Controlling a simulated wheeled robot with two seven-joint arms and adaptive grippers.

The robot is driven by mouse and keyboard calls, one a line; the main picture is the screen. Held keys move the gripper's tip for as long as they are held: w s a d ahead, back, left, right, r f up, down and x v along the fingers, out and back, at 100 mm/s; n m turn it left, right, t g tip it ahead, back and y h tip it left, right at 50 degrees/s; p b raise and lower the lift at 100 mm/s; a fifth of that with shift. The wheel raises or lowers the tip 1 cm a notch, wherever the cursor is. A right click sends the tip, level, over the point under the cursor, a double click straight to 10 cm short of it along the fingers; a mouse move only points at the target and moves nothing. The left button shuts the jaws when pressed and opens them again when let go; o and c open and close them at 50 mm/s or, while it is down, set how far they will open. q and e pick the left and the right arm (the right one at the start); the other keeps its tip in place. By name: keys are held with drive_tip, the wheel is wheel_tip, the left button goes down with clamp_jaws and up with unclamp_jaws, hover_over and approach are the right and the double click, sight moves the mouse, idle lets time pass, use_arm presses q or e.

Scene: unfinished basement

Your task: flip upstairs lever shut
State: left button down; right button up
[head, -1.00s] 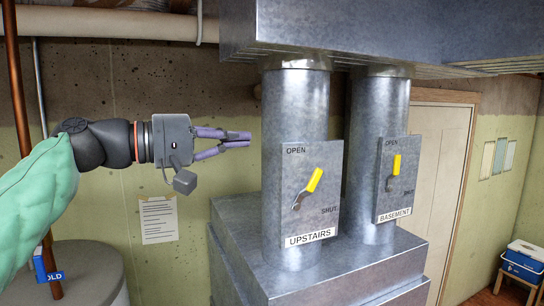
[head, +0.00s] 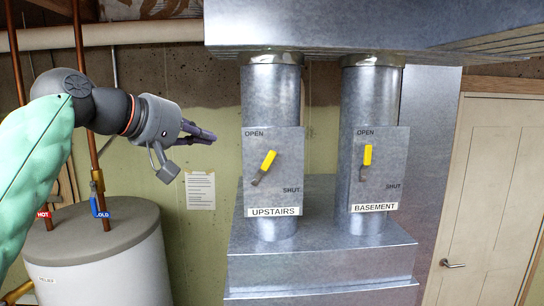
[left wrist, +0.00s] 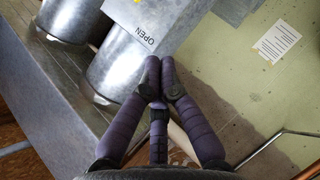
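The UPSTAIRS lever (head: 268,160) has a yellow grip on a grey metal plate (head: 290,160) fixed to the left duct. It tilts up and slightly right, with OPEN printed at upper left and SHUT at lower right. My left gripper (head: 211,138) is left of that plate, apart from the lever and empty. In the left wrist view its purple fingertips (left wrist: 160,72) meet, with the plate's OPEN corner beyond them (left wrist: 148,22); only a bit of yellow shows at the top edge. My right gripper is not in view.
The BASEMENT lever (head: 367,157), also yellow, stands nearly upright on the right duct. A wide metal duct (head: 370,25) hangs above and a metal box (head: 320,255) is below. A water heater (head: 100,255) with pipes is at left, a door (head: 495,180) at right.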

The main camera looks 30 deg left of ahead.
use_arm(q)
drive_tip(key=a, duration=0.1)
drive_tip(key=p, duration=0.1)
hover_over(263, 168)
drive_tip(key=s+a, duration=0.4)
drive_tip(key=a, duration=0.1)
wheel_tip(263, 168, down, 3)
drive_tip(key=shift+s+d+f, duration=0.1)
drive_tip(key=shift+f, duration=0.05)
drive_tip(key=shift+w+d+f, duration=0.6)
drive_tip(key=shift+w+d, duration=0.2)
drive_tip(key=shift+w+d+f+p, duration=0.3)
drive_tip(key=shift+d+f, duration=0.1)
drive_tip(key=shift+d, duration=0.25)
drive_tip(key=shift+d+f, duration=0.1)
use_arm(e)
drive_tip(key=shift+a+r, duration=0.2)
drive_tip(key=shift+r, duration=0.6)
use_arm(q)
drive_tip(key=shift+w, duration=0.1)
